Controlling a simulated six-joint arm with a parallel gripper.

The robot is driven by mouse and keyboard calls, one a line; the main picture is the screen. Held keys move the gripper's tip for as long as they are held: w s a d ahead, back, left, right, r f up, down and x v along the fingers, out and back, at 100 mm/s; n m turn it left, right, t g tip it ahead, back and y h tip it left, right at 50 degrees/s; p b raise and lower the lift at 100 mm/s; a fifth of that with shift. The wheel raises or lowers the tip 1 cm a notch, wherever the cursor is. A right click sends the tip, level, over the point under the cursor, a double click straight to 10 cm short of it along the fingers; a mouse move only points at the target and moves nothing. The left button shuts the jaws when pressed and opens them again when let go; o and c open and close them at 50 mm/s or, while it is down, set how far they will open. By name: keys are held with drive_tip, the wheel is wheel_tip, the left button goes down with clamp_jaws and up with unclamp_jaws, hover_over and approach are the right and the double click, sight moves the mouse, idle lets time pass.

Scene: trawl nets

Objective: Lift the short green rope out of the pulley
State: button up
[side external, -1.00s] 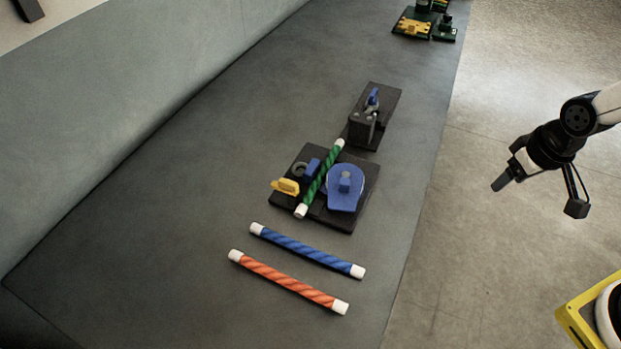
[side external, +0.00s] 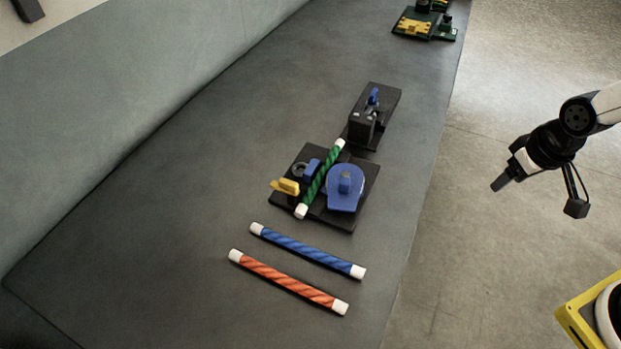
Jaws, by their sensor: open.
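The short green rope (side external: 321,181) has white ends and lies across the pulley (side external: 358,216), a black base plate with blue parts. It passes between a round blue piece (side external: 345,187) on the right and a small blue block (side external: 312,168) on the left. Its far white end reaches toward the black block with a blue lever; its near white end is at the plate's front edge. My gripper (side external: 540,196) is open and empty, off to the right of the table above the floor, well apart from the rope.
A yellow handle (side external: 285,186) sticks out at the pulley's left. A black block with a blue lever (side external: 370,118) stands behind. A blue rope (side external: 307,250) and an orange rope (side external: 288,282) lie in front. Green and yellow parts (side external: 424,24) are at the far end. The table's left is clear.

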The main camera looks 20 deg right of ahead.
drive_tip(key=n+g, duration=0.3)
drive_tip(key=n, duration=2.4)
hover_over(335, 150)
drive_tip(key=shift+w+f, duration=0.15)
drive_tip(key=shift+f, duration=2.8)
drive_tip(key=shift+f, duration=2.6)
